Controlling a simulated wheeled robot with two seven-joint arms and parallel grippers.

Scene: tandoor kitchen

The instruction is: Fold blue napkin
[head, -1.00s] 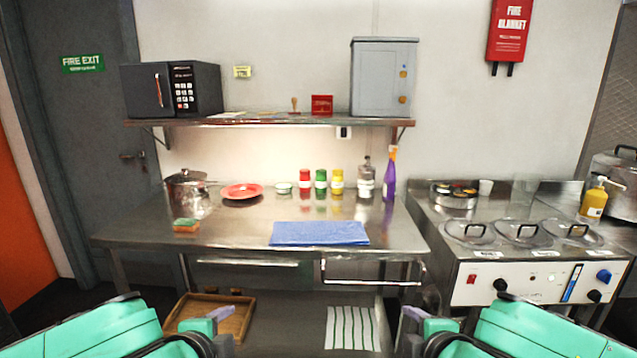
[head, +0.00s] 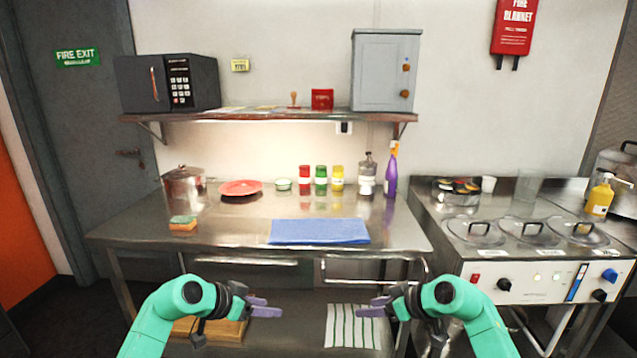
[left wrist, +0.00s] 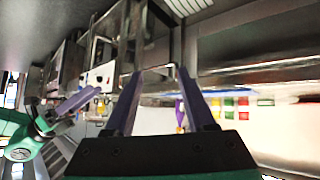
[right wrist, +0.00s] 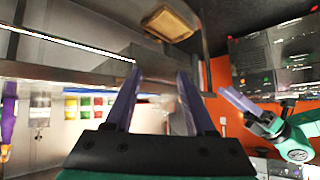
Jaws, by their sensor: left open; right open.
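The blue napkin (head: 318,231) lies flat on the steel table (head: 240,241), near its front edge and right of the middle. My left gripper (head: 281,307) is open and empty, in front of the table and below the napkin. My right gripper (head: 359,307) is also open and empty, facing the left one at about the same height. In the left wrist view the left fingers (left wrist: 166,90) are spread with nothing between them. In the right wrist view the right fingers (right wrist: 160,88) are likewise apart and empty.
A sponge (head: 183,223), a pot (head: 183,187) and a red plate (head: 240,188) are left on the table. A striped cloth (head: 353,326) lies on the lower shelf. The table around the napkin is clear.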

